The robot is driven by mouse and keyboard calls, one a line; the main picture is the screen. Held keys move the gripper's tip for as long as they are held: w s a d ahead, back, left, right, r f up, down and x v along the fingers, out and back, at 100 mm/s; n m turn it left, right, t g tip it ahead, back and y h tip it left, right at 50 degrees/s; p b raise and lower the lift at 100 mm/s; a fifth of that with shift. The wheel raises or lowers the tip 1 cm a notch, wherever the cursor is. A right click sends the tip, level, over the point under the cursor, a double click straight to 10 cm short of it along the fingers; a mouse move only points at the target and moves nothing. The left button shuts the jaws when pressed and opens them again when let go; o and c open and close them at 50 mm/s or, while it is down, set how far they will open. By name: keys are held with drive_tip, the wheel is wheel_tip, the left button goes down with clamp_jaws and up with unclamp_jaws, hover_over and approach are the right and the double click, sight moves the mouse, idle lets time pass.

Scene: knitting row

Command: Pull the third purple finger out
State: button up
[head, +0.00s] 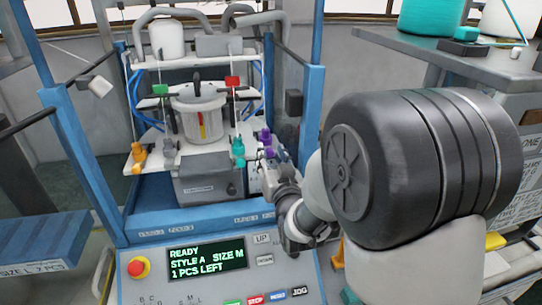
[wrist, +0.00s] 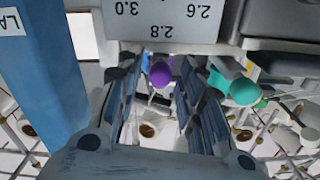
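Purple fingers (head: 264,136) stand on the right side of the knitting machine in the head view, close to my gripper (head: 268,165). Which of them is the third cannot be told. In the wrist view one purple finger (wrist: 160,74) points towards the camera, between the tips of my gripper (wrist: 152,85). The blue-grey jaws are apart, with a gap beside the purple tip; I see no clear contact. Teal fingers (wrist: 244,91) lie just right of the right jaw. A teal finger (head: 238,148) also shows left of the purple ones in the head view.
A plate marked 2.6, 2.8 and 3.0 (wrist: 165,27) lies close above the purple finger in the wrist view. A blue post (wrist: 42,80) stands at left. Orange fingers (head: 139,156) are on the machine's far left. The control panel (head: 208,260) reads 1 PCS LEFT.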

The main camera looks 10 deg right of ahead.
clamp_jaws()
idle(0.4)
